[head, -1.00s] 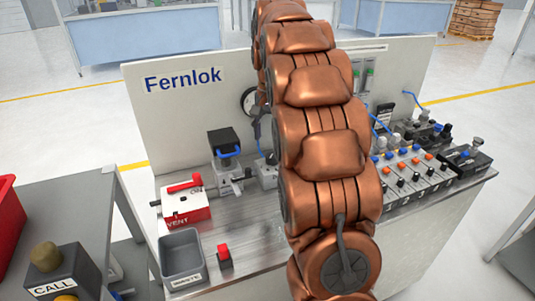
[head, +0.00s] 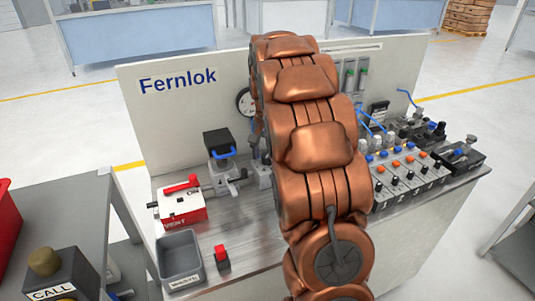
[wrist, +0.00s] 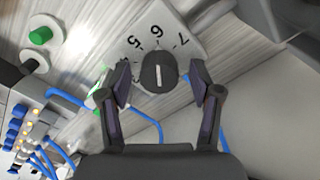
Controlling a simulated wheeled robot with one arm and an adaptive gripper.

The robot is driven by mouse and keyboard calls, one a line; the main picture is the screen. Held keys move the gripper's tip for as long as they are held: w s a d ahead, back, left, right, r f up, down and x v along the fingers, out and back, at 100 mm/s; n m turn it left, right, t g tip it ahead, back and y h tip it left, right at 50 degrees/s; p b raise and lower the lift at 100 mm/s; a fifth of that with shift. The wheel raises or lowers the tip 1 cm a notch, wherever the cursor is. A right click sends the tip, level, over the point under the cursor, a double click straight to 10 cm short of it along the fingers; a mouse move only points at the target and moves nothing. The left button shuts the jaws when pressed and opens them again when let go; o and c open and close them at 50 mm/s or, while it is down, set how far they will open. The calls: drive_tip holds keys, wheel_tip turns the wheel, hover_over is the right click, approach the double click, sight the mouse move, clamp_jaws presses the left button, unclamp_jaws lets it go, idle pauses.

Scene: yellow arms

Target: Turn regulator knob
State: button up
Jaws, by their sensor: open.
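The regulator knob (wrist: 158,73) is dark and round with a pale pointer line, seen end-on in the wrist view. It sits over a light dial plate (wrist: 143,33) with the digits 5, 6 and 7 readable. My gripper (wrist: 161,82) is open, with one finger on the left and one on the right of the knob. Gaps show between both fingers and the knob, and I cannot tell its depth relative to the fingertips. In the head view my copper arm hides the gripper and the knob.
A white panel marked Fernlok (head: 150,110) stands behind the bench, with a gauge (head: 243,102) partly hidden by my arm. A red vent box (head: 182,207), a grey bin (head: 180,257) and a valve row (head: 405,168) stand on the bench. Blue hoses (wrist: 68,98) run near my left finger.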

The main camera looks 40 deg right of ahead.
sight(267, 155)
drive_tip(key=shift+f, duration=0.1)
drive_tip(key=shift+c, duration=0.3)
drive_tip(key=c, duration=1.1)
drive_tip(key=n+b, duration=0.1)
drive_tip(key=n, duration=0.1)
drive_tip(key=shift+a+f+n, duration=0.1)
drive_tip(key=shift+f+n, duration=0.05)
drive_tip(key=shift+n, duration=0.15)
drive_tip(key=shift+s+n+b, duration=0.1)
drive_tip(key=shift+n+b, duration=0.5)
drive_tip(key=shift+n, duration=0.9)
drive_tip(key=o, duration=1.2)
drive_tip(key=shift+c, duration=0.2)
drive_tip(key=shift+r, duration=0.3)
wheel_tip(267, 155, up, 12)
